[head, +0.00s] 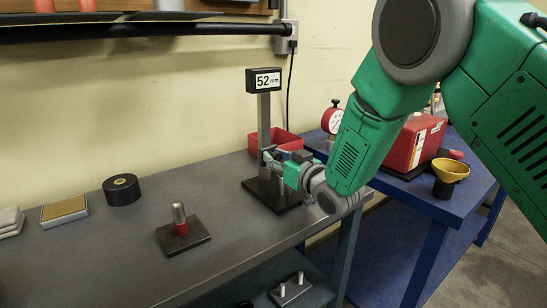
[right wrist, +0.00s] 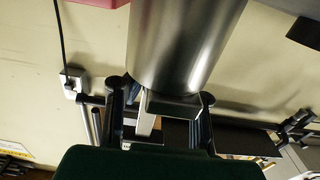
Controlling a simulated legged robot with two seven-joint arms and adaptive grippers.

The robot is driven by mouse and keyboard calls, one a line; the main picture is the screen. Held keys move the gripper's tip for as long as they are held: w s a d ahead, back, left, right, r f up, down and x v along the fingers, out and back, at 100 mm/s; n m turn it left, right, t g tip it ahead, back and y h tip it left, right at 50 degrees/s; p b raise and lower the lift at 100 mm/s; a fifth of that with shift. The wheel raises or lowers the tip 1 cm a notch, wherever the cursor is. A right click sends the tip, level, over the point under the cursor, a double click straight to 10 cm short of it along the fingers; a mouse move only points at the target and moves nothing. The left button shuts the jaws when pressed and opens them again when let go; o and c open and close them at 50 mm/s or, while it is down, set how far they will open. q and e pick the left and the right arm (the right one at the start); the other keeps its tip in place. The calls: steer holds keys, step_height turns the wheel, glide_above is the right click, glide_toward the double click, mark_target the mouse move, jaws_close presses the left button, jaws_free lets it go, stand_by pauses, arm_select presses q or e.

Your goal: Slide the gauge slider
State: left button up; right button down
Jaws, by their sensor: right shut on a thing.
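The gauge stands on the grey bench with a black base plate (head: 268,196), an upright metal post (head: 264,118) and a black display (head: 264,80) on top reading 52 mm. My right gripper (head: 272,158) is at the lower part of the post, shut on the slider, which it mostly hides in the head view. In the right wrist view my right gripper (right wrist: 162,104) has its dark fingers on either side of a small block, the slider (right wrist: 172,104), beside a large shiny metal cylinder. My left gripper is not in view.
A red bin (head: 290,141) stands behind the gauge. A block with a metal pin and red collar (head: 181,222) and a black round puck (head: 122,189) sit to the left. A blue table (head: 430,200) with a red case (head: 414,145) and yellow funnel (head: 450,170) is at right.

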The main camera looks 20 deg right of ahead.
mark_target(266, 115)
steer(key=shift+a+r, duration=0.2)
step_height(266, 115, up, 10)
steer(key=p, duration=0.6)
steer(key=shift+d, duration=0.1)
steer(key=shift+d+f, duration=0.1)
steer(key=shift+f, duration=0.15)
steer(key=c, duration=1.3)
jaws_free()
steer(key=shift+s+d, duration=0.1)
steer(key=shift+s, duration=0.15)
steer(key=v, duration=1.1)
steer(key=shift+s, duration=0.2)
